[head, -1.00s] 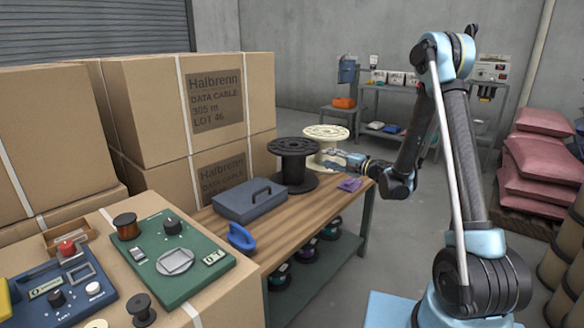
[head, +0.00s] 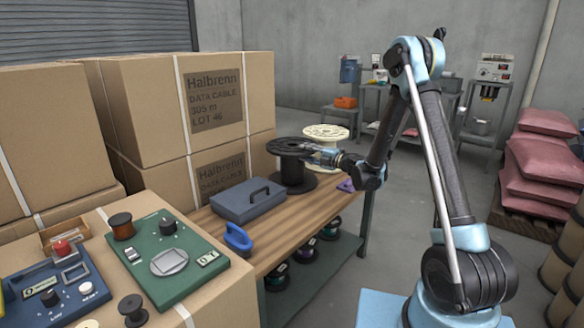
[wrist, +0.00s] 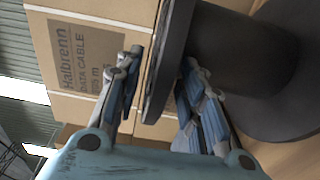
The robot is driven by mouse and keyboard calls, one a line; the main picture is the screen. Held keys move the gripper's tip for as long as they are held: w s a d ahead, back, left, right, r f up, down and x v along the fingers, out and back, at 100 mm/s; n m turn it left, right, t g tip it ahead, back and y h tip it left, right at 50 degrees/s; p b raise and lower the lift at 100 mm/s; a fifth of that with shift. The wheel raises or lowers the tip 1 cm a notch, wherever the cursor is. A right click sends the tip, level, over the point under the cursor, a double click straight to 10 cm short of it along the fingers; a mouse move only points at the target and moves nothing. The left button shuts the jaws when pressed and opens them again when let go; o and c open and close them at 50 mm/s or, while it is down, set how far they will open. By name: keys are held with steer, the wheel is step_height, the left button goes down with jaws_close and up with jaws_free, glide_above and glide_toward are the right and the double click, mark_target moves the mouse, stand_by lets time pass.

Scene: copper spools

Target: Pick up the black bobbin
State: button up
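The large black bobbin (head: 292,170) stands upright on the wooden workbench (head: 262,240), in front of a cream spool (head: 326,131). My gripper (head: 318,154) is at the right side of its upper flange in the head view. In the wrist view the fingers of my gripper (wrist: 163,62) are spread, one on each side of the rim of the black bobbin (wrist: 172,70). A narrow gap shows between the left finger and the flange; whether the right finger touches cannot be told.
A blue-grey toolbox (head: 247,203), a blue tape dispenser-like item (head: 238,239) and a purple item (head: 345,185) lie on the bench. Stacked cartons (head: 150,110) stand at the left. A small dark spool (head: 132,310) sits on the front carton.

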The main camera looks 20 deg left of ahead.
steer(key=shift+a, duration=0.25)
steer(key=shift+d, duration=0.1)
jaws_close()
